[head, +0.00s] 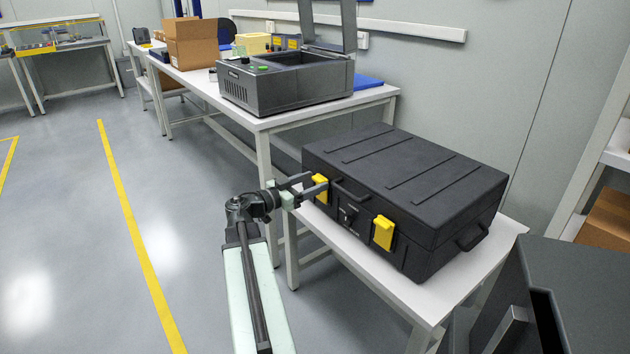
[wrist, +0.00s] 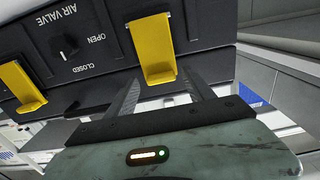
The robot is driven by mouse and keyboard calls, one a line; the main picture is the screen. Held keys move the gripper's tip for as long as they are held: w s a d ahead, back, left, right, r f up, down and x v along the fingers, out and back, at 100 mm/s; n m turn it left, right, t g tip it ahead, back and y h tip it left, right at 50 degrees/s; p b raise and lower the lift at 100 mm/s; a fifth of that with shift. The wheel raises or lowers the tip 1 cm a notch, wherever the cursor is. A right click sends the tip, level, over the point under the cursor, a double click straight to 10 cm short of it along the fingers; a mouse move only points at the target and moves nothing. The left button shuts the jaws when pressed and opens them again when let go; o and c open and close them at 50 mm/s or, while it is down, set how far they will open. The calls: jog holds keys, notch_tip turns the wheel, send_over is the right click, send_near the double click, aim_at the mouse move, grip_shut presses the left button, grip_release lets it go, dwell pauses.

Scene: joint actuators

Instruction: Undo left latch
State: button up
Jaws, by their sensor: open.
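The black case (head: 400,190) lies on a white table with its lid down. Its left yellow latch (head: 321,190) is on the front face, left of the handle; it also shows in the wrist view (wrist: 155,45). The right yellow latch (head: 383,233) is also in the wrist view (wrist: 20,84), at the left edge. My gripper (head: 313,184) is at the left latch, partly hiding it in the head view. In the wrist view my gripper (wrist: 160,78) is open, its fingers on either side of the latch's lipped end. I cannot tell whether they touch it.
A dark handle (head: 350,192) and a valve knob (head: 347,216) sit between the latches. A grey machine with a raised lid (head: 285,85) stands on the table behind. A dark cabinet (head: 570,295) is at the lower right. The floor to the left is clear.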

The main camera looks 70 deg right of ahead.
jog(key=shift+s+d, duration=0.2)
jog(key=shift+d, duration=0.2)
